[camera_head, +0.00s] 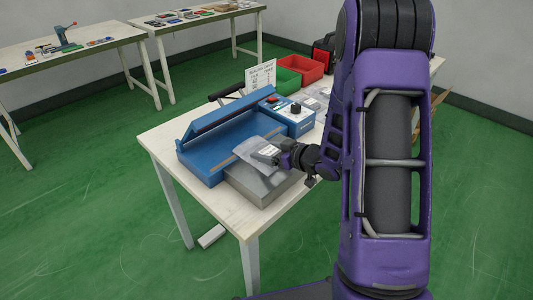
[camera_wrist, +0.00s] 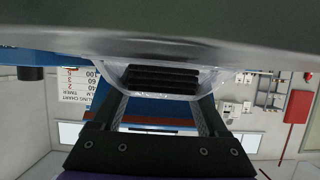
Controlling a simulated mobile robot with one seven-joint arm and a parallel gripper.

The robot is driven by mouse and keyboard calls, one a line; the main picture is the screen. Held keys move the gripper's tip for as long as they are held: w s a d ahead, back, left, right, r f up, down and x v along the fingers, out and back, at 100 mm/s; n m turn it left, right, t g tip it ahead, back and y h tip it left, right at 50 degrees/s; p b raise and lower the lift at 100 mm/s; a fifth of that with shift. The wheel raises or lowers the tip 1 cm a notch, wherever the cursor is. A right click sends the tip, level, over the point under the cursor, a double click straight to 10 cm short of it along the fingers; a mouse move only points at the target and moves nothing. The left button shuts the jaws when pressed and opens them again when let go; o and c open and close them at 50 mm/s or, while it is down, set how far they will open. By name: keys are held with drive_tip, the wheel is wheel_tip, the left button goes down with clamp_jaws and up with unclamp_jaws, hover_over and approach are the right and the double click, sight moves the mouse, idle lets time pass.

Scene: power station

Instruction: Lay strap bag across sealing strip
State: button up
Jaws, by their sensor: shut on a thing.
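The clear strap bag (camera_head: 254,149) is held out flat over the front of the blue sealer (camera_head: 208,131). My gripper (camera_head: 277,156) is shut on the bag's near right edge. The wrist view shows the bag (camera_wrist: 205,82) with dark straps inside, between the fingers of my gripper (camera_wrist: 160,98). The brownish sealing strip (camera_head: 222,164) runs along the front of the sealer bed, and the bag covers its right part in the head view. I cannot tell whether the bag touches the strip. The sealer's lid (camera_head: 222,113) is raised.
A grey metal platform (camera_head: 255,187) stands in front of the sealer, under the bag. The control box (camera_head: 290,118), a chart card (camera_head: 261,76), a green bin (camera_head: 287,80) and a red bin (camera_head: 301,68) stand behind. Another clear bag (camera_head: 312,103) lies right of the control box.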

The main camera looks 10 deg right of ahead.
drive_tip(key=shift+f, duration=0.1)
drive_tip(key=shift+f, duration=0.15)
drive_tip(key=o, duration=1.2)
drive_tip(key=shift+o, duration=0.2)
drive_tip(key=shift+r, duration=0.35)
drive_tip(key=p+v, duration=0.2)
drive_tip(key=v, duration=1)
drive_tip(key=shift+f, duration=0.2)
